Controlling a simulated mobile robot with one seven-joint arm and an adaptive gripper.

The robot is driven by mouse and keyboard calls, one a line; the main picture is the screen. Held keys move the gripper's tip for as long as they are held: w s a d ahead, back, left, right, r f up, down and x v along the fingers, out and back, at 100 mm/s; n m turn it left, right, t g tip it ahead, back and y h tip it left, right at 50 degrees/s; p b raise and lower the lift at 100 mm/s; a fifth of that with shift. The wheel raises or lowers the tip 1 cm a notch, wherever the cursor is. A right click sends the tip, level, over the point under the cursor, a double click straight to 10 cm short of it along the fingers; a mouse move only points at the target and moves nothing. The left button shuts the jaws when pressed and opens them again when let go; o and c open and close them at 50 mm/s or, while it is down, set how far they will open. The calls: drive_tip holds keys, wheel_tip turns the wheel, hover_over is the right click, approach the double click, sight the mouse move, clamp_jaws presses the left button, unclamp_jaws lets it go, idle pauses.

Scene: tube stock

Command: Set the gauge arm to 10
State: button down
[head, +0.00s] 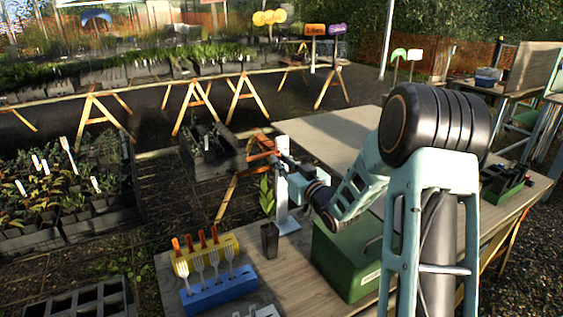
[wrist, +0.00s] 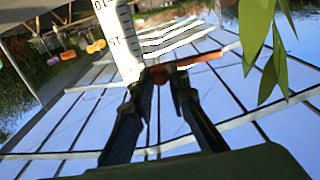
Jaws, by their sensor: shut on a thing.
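The gauge (head: 282,193) is a white upright post on a white foot on the wooden table.
A potted plant (head: 269,238) stands just left of the post; its leaves (wrist: 262,45) hang close in the wrist view. A green box (head: 345,262) stands below my forearm. Blue (head: 215,289) and yellow (head: 207,255) holders with forks and orange-handled tools are at front left.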

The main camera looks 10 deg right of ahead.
wheel_tip(320, 180, down, 10)
drive_tip(key=b, duration=0.8)
drive_tip(key=shift+r, duration=0.15)
drive_tip(key=c, duration=1.8)
unclamp_jaws()
drive_tip(key=shift+c, duration=0.2)
drive_tip(key=shift+s, duration=0.1)
drive_tip(key=v, duration=1.2)
drive_tip(key=shift+r, duration=0.1)
